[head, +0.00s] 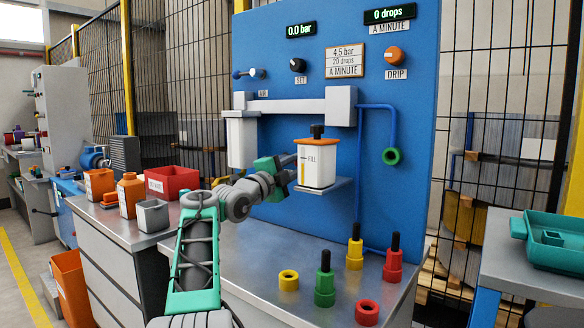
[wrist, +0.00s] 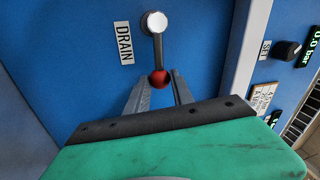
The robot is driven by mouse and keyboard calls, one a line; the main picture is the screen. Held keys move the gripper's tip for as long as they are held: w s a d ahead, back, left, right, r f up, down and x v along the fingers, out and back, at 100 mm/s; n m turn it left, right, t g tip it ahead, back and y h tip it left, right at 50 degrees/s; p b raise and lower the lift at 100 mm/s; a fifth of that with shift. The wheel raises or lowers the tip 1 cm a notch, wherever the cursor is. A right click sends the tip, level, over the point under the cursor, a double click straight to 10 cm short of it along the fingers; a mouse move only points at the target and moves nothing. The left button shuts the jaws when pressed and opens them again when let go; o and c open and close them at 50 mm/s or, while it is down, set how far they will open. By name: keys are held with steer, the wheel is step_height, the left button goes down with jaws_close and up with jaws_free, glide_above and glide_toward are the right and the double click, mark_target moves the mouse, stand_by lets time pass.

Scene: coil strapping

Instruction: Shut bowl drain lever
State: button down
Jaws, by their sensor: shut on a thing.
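The drain lever is in the wrist view, a grey arm on a round metal pivot with a red knob (wrist: 159,79) at its end. The DRAIN label (wrist: 124,43) is beside the pivot. The lever's arm points from the pivot toward my gripper. My gripper (wrist: 160,84) is shut on the red knob, with one finger on each side. In the head view my gripper (head: 291,171) reaches in front of the blue panel, left of the FILL container (head: 317,164). The lever is hidden there. The white bowl (head: 242,138) hangs on the panel above my wrist.
The FILL container stands on a small shelf close to my gripper. Coloured fittings (head: 324,287) stand on the bench below. An orange bottle (head: 131,194), a grey box (head: 152,215) and a red bin (head: 172,181) are on the left bench. A green tray (head: 552,240) is at right.

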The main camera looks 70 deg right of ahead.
steer(key=shift+f, duration=0.1)
steer(key=c, duration=1.1)
jaws_free()
steer(key=v, duration=0.7)
steer(key=shift+a, duration=0.4)
steer(key=shift+w, duration=0.1)
